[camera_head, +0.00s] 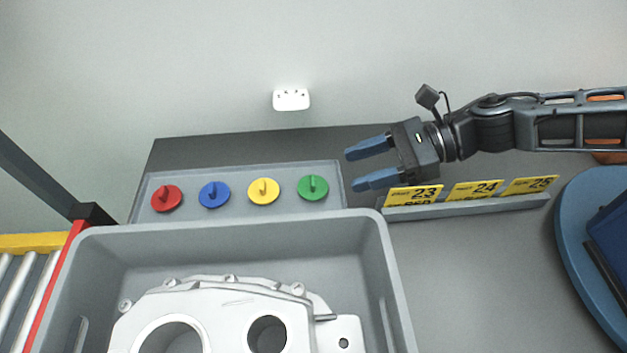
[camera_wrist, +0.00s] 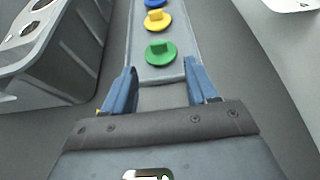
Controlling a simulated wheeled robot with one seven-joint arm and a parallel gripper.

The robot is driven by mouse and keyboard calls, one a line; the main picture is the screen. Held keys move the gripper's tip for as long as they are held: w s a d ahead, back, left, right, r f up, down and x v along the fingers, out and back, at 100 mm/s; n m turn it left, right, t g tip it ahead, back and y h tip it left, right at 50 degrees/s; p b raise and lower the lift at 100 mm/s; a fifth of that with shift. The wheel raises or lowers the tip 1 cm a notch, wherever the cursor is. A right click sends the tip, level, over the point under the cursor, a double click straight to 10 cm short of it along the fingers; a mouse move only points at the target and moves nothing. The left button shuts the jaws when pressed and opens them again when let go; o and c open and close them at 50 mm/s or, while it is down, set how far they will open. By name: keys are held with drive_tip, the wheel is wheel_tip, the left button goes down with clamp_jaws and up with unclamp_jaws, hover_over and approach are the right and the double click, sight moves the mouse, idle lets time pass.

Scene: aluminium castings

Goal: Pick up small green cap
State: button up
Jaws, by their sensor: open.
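The small green cap (camera_head: 312,188) is a round disc with an upright tab. It sits at the right end of a row of caps on a shallow grey tray (camera_head: 235,177). In the wrist view the green cap (camera_wrist: 161,54) lies ahead of my fingers, roughly centred between them. My gripper (camera_head: 362,164) is open and empty, to the right of the tray, with its blue fingers pointing left toward the cap. In the wrist view my gripper (camera_wrist: 162,82) shows both blue fingers spread apart, with nothing between them.
Yellow (camera_head: 263,191), blue (camera_head: 214,194) and red (camera_head: 167,198) caps line up left of the green one. A grey bin (camera_head: 392,270) with a metal casting (camera_head: 222,310) stands in front. Numbered yellow cards (camera_head: 476,190) stand in a holder below my arm.

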sight(315, 180)
drive_tip(key=x, duration=0.1)
drive_tip(key=p+x, duration=0.1)
drive_tip(key=x, duration=0.3)
drive_tip(key=shift+s+a+r, duration=0.15)
drive_tip(key=shift+a+r, duration=0.1)
drive_tip(key=shift+a, duration=0.1)
drive_tip(key=shift+a+f+p, duration=0.25)
drive_tip(key=shift+a+p, duration=0.05)
drive_tip(key=shift+a, duration=0.1)
drive_tip(key=shift+c, duration=0.5)
clamp_jaws()
